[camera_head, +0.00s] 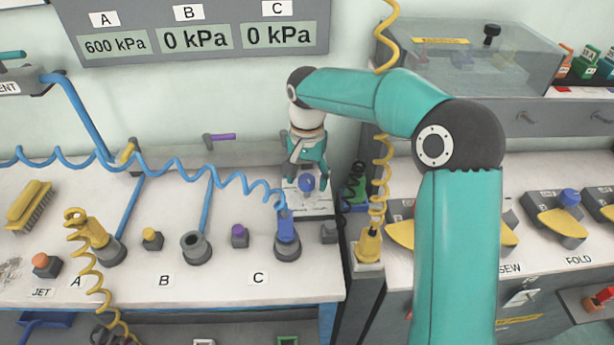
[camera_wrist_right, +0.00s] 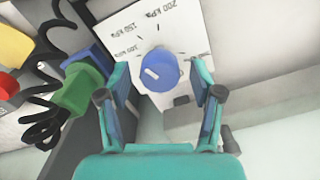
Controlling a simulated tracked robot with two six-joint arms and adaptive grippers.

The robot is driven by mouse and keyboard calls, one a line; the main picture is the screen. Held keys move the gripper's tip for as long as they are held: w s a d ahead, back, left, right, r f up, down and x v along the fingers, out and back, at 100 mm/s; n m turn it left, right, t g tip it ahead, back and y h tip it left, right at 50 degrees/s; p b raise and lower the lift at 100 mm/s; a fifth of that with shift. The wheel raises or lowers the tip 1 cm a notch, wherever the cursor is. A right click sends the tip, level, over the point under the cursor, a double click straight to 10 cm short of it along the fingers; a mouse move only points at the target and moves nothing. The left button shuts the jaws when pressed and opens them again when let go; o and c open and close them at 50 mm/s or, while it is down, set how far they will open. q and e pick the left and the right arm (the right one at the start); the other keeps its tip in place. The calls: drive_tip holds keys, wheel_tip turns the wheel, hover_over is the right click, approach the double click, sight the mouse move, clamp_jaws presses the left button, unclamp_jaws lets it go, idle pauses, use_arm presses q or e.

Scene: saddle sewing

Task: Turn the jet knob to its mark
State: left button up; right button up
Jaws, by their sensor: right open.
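A round blue knob (camera_wrist_right: 160,71) sits on a white dial plate (camera_wrist_right: 190,32) printed with kPa marks, among them 150 and 200 kPa. A short white line on the knob lies toward its left side in the wrist view. In the head view the blue knob (camera_head: 307,183) shows at the right end of the bench. My right gripper (camera_head: 307,176) is open above it. In the wrist view its two fingers (camera_wrist_right: 160,92) stand on either side of the knob, with gaps. Whether they are down at knob height is unclear. My left gripper is not in view.
An orange button (camera_head: 41,262) stands by the JET label. A blue coiled hose (camera_head: 185,170) runs to a blue fitting (camera_head: 286,225) near label C. A display (camera_head: 190,32) reads 600 kPa at A, 0 at B and C.

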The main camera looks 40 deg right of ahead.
sight(307, 178)
drive_tip(key=c, duration=1.1)
drive_tip(key=shift+n, duration=0.7)
drive_tip(key=shift+c, duration=0.2)
drive_tip(key=o, duration=1.1)
drive_tip(key=shift+o, duration=0.2)
drive_tip(key=shift+r, duration=0.1)
wheel_tip(307, 178, up, 12)
